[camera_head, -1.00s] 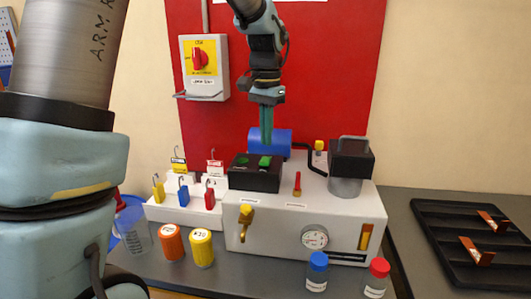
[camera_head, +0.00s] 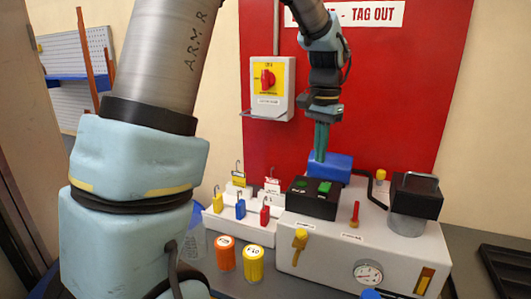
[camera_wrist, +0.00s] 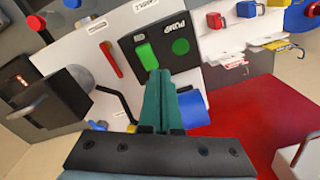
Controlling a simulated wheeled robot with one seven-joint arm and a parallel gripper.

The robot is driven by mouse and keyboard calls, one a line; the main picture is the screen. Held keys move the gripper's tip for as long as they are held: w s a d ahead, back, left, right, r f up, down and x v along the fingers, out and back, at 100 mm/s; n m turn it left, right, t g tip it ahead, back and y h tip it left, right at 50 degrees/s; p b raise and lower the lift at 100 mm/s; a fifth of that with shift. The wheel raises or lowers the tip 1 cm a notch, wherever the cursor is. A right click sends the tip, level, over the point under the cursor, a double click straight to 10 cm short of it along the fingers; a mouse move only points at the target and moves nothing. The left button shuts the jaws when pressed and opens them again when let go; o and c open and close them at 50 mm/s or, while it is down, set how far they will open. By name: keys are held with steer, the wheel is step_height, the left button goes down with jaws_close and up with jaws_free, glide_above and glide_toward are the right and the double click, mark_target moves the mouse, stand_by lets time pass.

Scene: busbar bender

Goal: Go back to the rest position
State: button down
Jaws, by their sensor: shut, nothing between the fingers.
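My gripper (camera_head: 320,155) is shut and empty, with its green fingers pointing down. It hangs above the white bender machine (camera_head: 335,241), just behind the black button box (camera_head: 313,197) and in front of or beside the blue cylinder (camera_head: 345,168). In the wrist view the closed fingers (camera_wrist: 158,90) reach toward the button box (camera_wrist: 160,48), which carries a green rocker and a round green button. The blue cylinder (camera_wrist: 193,108) lies right of the fingers there. Whether the fingertips touch the box cannot be told.
Several padlocks stand on a white stepped rack (camera_head: 232,227). An orange jar (camera_head: 225,253) and a yellow jar (camera_head: 254,263) stand in front. A black-topped cylinder (camera_head: 415,197) rises at the machine's right.

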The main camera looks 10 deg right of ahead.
steer(key=s+a+f+n, duration=0.2)
steer(key=a+f+n, duration=0.1)
steer(key=a, duration=0.6)
steer(key=s+a+f+n+t, duration=0.1)
steer(key=s+a+f+n, duration=0.2)
steer(key=a, duration=0.5)
steer(key=s+a+f+n, duration=0.3)
steer(key=a, duration=0.6)
steer(key=shift+a+n, duration=0.35)
steer(key=shift+n, duration=0.05)
steer(key=c, duration=1.6)
jaws_free()
